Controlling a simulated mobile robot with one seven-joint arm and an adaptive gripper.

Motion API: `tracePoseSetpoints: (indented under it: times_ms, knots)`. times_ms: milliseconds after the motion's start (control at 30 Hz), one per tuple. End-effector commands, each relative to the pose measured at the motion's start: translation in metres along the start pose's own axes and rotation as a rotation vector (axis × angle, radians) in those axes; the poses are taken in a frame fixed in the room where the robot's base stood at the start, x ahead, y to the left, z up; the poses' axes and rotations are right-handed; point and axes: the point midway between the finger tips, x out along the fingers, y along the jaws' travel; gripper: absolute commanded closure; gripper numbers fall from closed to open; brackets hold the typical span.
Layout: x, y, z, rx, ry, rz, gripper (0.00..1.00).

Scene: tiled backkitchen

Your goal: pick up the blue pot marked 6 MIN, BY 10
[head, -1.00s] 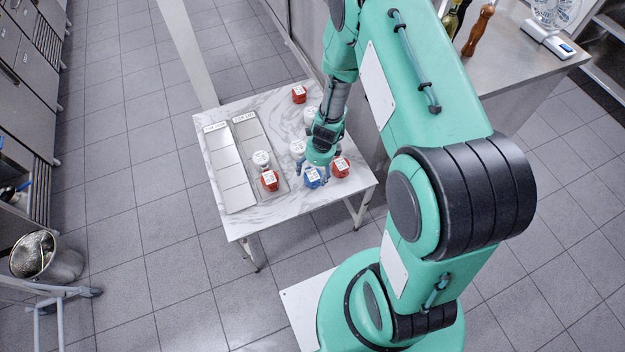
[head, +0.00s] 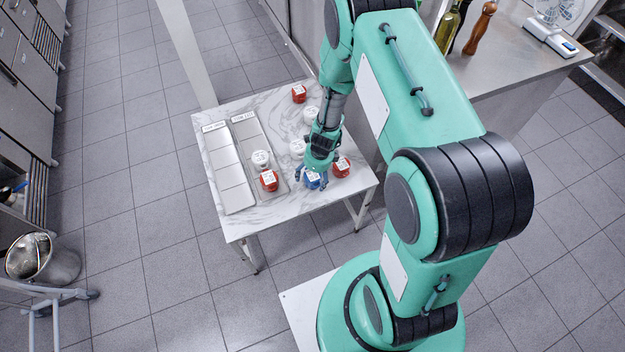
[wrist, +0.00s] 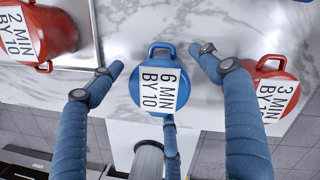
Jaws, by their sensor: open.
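The blue pot (wrist: 141,92) carries a white label reading "6 MIN BY 10". It stands on the marble-topped table (head: 252,219), near its front right part. In the head view the pot (head: 313,184) is partly hidden by my gripper (head: 311,177). My gripper in the wrist view (wrist: 157,60) is open. One blue finger is left of the pot, one is right of it, and a third is at its lower edge in the picture. The two side fingers stand apart from the pot; whether the third touches it I cannot tell.
A red pot marked 3 MIN, BY 10 (wrist: 269,88) stands close right of the right finger. A red pot marked 2 MIN, BY 10 (wrist: 38,32) is in the right-hand tray (head: 249,139). The left-hand tray (head: 229,174) is empty. White pots (head: 297,147) stand behind.

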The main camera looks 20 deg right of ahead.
Motion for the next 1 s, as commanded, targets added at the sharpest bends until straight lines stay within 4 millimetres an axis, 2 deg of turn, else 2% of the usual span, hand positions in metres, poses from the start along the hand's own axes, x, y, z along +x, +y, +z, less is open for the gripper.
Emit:
tracePoseSetpoints:
  times_ms: [500, 800, 1000]
  knots:
    - [-0.0002, 0.0000, -0.0001, 0.000, 0.000, 0.000, 0.22]
    - [-0.0003, -0.0003, 0.0002, 0.000, 0.000, -0.001, 0.79]
    - [-0.0004, -0.0004, 0.0002, 0.000, 0.000, -0.001, 0.80]
